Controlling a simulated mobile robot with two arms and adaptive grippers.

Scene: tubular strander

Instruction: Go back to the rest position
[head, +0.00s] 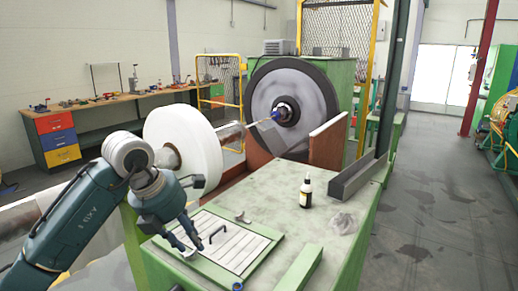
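My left gripper (190,246) hangs from my teal arm, which comes in from the left. Its two dark fingers point down over the left part of the green machine's top, near a white slatted panel (238,249) with a black handle (219,233). The fingers are apart and nothing shows between them. I cannot tell how high the tips are above the surface. My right gripper is not recognisable in the view.
A black bottle (306,191) stands on the green machine top (285,222), near a crumpled clear heap (344,223) and a small metal part (242,216). A white spool (183,140) and large disc (290,105) stand behind. Open floor (425,225) lies right.

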